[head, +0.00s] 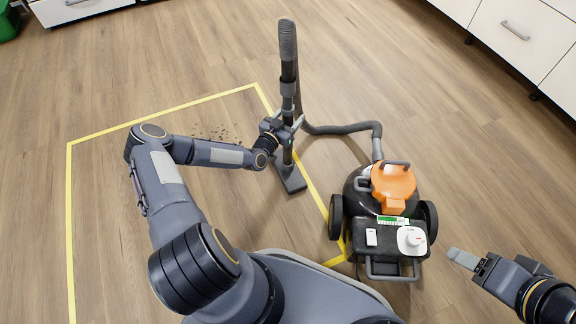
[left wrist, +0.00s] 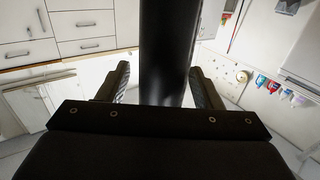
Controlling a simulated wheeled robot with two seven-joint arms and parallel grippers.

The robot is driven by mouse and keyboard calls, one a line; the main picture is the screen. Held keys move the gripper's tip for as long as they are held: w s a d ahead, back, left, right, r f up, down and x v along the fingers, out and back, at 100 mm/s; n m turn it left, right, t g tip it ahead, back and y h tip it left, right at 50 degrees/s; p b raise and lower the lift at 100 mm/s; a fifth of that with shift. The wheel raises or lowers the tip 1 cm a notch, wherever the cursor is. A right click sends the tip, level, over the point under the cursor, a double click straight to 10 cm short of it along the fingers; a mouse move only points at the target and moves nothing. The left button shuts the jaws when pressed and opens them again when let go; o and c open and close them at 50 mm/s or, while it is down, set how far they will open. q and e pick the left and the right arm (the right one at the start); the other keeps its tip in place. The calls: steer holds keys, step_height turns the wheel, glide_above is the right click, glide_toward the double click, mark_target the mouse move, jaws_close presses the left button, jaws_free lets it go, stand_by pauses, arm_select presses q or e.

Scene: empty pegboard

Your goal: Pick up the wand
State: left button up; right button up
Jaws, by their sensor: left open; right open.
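The wand (head: 287,100) is a dark upright vacuum tube with a grey hose at its top and a flat floor head (head: 291,180) on the floor. My left gripper (head: 291,124) is at the wand's lower middle, its fingers open around the tube. In the left wrist view the black tube (left wrist: 165,50) stands between the two fingers (left wrist: 160,88), with gaps visible on both sides. My right gripper (head: 466,262) is open and empty at the lower right, beside the vacuum body and away from the wand.
The vacuum body (head: 388,217), black with an orange top, stands right of the wand, joined by a grey hose (head: 345,129). Yellow tape (head: 160,119) outlines a floor area holding dark debris (head: 213,133). White drawers (head: 520,35) stand at the upper right. Open floor lies behind.

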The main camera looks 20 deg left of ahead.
arm_select(q)
steer(key=shift+w, duration=0.35)
steer(key=c, duration=1.1)
steer(key=shift+o, duration=0.2)
steer(key=shift+r, duration=0.1)
